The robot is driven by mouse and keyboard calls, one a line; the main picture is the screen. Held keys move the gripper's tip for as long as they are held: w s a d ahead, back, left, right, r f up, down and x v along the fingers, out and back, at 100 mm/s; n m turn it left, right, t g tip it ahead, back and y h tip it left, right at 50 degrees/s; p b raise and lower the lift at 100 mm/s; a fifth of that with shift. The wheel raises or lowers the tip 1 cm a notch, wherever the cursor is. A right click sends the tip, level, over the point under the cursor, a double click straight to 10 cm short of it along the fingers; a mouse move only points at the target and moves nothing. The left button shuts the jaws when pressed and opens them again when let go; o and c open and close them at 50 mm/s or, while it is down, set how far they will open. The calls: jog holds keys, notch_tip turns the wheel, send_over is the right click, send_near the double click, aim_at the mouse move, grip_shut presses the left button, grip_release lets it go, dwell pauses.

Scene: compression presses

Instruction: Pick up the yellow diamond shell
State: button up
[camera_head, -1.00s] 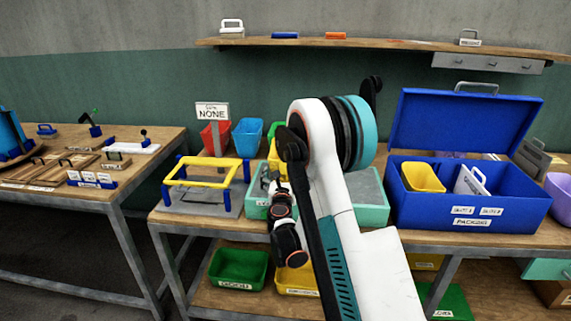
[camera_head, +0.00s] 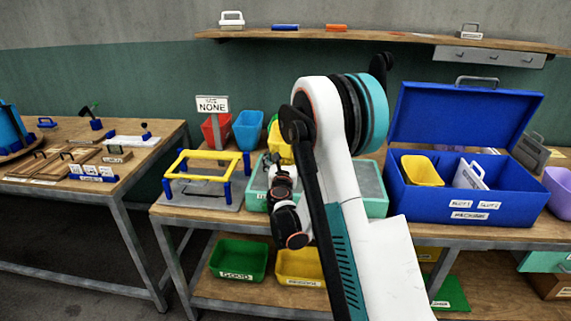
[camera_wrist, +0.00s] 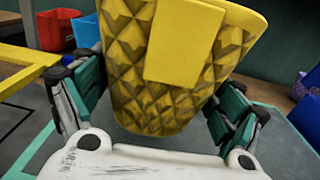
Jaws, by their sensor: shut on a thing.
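The yellow diamond shell (camera_wrist: 135,85), a tapered cup with a raised diamond pattern and a smooth plain panel, fills the middle of the wrist view. My gripper (camera_wrist: 158,95) is shut on it, with a teal-and-black finger against each side. The shell is upright or nearly so; its top is cut off by the picture edge. In the head view, part of the yellow shell (camera_head: 284,146) shows beside my arm, above the teal-edged tray (camera_head: 376,206). My arm hides the fingers and much of the tray there.
A yellow frame on blue posts (camera_head: 208,155) stands left of the tray. Red (camera_head: 213,133) and blue (camera_head: 247,132) bins stand behind it. An open blue case (camera_head: 455,215) stands on the right, with its lid (camera_head: 460,122) raised. A shelf (camera_head: 400,43) runs above.

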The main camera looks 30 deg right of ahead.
notch_tip(320, 180, up, 16)
jog(key=p, duration=0.5)
jog(key=s+a+f+n+t+y, duration=0.1)
jog(key=s+a+f+n+y, duration=0.15)
jog(key=a, duration=0.45)
jog(key=s+a+f+n+t+y, duration=0.15)
jog(key=a+y, duration=0.25)
jog(key=a, duration=0.4)
jog(key=s+a+f+n+y, duration=0.1)
jog(key=s+a+n+y, duration=0.15)
jog(key=a, duration=0.45)
jog(key=d+r+m+g+h+b, duration=0.15)
jog(key=d+m+h, duration=0.3)
jog(key=d, duration=1.15)
jog(key=d+r+m+g+h, duration=0.1)
jog(key=d+r+m+h, duration=0.3)
jog(key=d, duration=1.1)
jog(key=shift+n+h, duration=0.65)
jog(key=shift+n, duration=0.05)
jog(key=shift+d+f+b, duration=0.2)
jog(key=shift+f+b, duration=3.45)
jog(key=shift+f, duration=6.5)
jog(key=shift+f, duration=0.1)
jog(key=o, duration=0.9)
